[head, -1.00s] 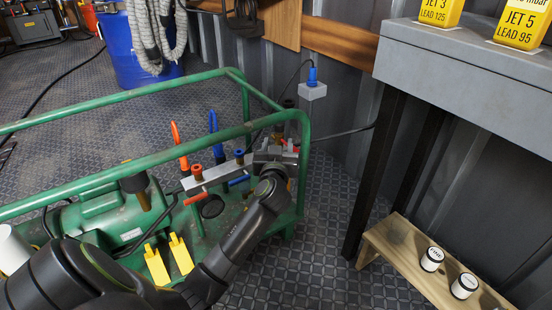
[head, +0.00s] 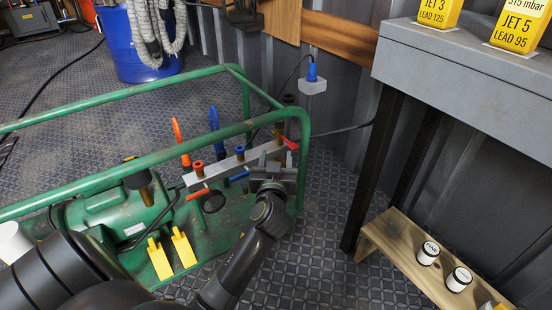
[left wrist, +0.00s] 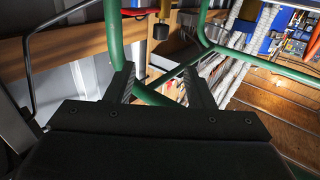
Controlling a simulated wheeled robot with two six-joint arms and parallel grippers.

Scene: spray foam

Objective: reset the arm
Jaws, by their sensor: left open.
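My left gripper (head: 274,160) is open at the right end of the grey valve manifold (head: 222,170) on the green-framed machine. It also shows in the left wrist view (left wrist: 160,84), with its two fingers apart and nothing held between them. A red lever (head: 290,143) stands just beyond the fingers at the manifold's right end. I cannot tell whether the fingers touch the manifold. My left arm comes in from the lower left and hides part of the machine. My right gripper is not in view.
The green tube frame (head: 120,172) runs close around my left gripper and also crosses the left wrist view (left wrist: 113,35). A grey table (head: 470,75) and a wooden bench (head: 395,245) stand right. Floor between is clear.

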